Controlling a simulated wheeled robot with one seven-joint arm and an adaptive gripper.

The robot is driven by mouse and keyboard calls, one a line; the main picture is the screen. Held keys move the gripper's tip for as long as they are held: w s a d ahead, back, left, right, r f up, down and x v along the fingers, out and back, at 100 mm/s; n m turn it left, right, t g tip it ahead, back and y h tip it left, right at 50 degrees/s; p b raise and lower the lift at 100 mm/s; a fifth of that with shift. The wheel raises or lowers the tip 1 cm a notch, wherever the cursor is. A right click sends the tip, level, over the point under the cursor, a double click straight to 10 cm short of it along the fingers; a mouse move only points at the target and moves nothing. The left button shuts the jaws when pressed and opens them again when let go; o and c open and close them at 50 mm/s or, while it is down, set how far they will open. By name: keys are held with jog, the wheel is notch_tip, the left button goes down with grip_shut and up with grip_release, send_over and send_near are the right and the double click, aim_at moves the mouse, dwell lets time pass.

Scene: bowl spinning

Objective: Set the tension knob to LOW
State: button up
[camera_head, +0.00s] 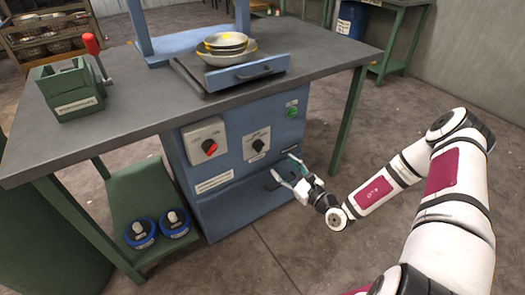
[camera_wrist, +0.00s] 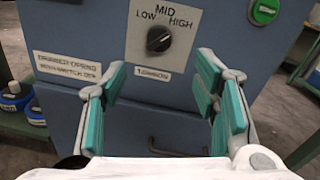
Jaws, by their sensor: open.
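The tension knob (camera_wrist: 158,40) is a black round dial on a pale plate (camera_wrist: 143,64) marked LOW at left, MID at top and HIGH at right, with a label below. In the head view the knob (camera_head: 258,145) is on the front of the blue cabinet. A faint light mark on it seems to lean toward HIGH, but I cannot read it surely. My gripper (camera_wrist: 160,78) is open and empty, its teal-padded fingers apart below the knob and not touching it. In the head view my gripper (camera_head: 284,167) is in front of the cabinet, right of and below the knob.
A red switch (camera_head: 209,147) is left of the knob, and a green button (camera_head: 292,112) is up to the right. A drawer handle (camera_head: 275,184) is below. The grey tabletop (camera_head: 150,100) overhangs the cabinet and holds stacked bowls (camera_head: 228,48). Floor at the right is open.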

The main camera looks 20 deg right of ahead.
aim_at(262, 148)
jog(key=b+x, duration=0.3)
jog(key=x, duration=0.9)
jog(key=shift+w+a+r, duration=0.1)
jog(key=shift+w+a, duration=0.05)
jog(key=shift+w, duration=0.05)
jog(key=c, duration=1.2)
